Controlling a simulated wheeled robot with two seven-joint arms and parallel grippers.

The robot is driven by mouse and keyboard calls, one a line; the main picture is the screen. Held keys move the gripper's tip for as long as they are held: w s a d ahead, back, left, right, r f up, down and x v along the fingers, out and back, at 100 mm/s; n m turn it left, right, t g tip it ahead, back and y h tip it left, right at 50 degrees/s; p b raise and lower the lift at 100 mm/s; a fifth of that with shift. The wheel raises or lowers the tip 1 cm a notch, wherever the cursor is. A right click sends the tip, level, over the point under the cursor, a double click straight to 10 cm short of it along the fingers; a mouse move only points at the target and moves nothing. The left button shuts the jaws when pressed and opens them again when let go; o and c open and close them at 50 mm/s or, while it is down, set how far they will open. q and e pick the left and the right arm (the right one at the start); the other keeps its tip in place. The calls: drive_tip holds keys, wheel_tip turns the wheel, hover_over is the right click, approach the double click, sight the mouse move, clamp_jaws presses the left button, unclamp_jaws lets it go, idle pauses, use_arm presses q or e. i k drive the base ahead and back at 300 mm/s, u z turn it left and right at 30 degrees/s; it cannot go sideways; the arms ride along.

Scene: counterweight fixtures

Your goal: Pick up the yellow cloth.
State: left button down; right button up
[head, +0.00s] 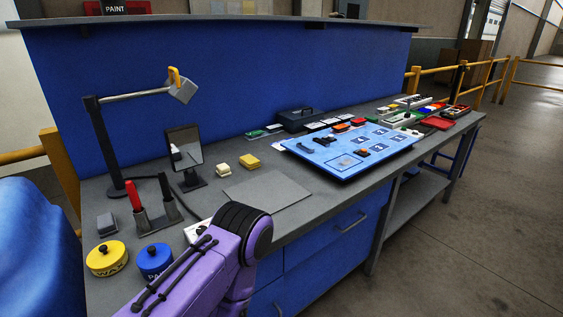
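A small folded yellow cloth (250,162) lies on the grey workbench top (200,187), just right of a cream folded piece (222,169) that looks much like it. The two are close together, apart from the other things. One of my purple arms reaches in at the bottom centre, in front of the bench. Its gripper is out of view, and no gripper shows in the head view.
A dark screen on a stand (184,147), a lamp (112,150), a yellow tin (107,258) and a blue tin (154,260) stand left. A blue board with parts (340,168) lies right.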

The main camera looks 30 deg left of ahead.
sight(249, 161)
drive_tip(key=u, duration=0.4)
drive_tip(key=k, duration=0.55)
drive_tip(key=u, duration=0.9)
drive_tip(key=i, duration=0.65)
drive_tip(key=z, duration=0.35)
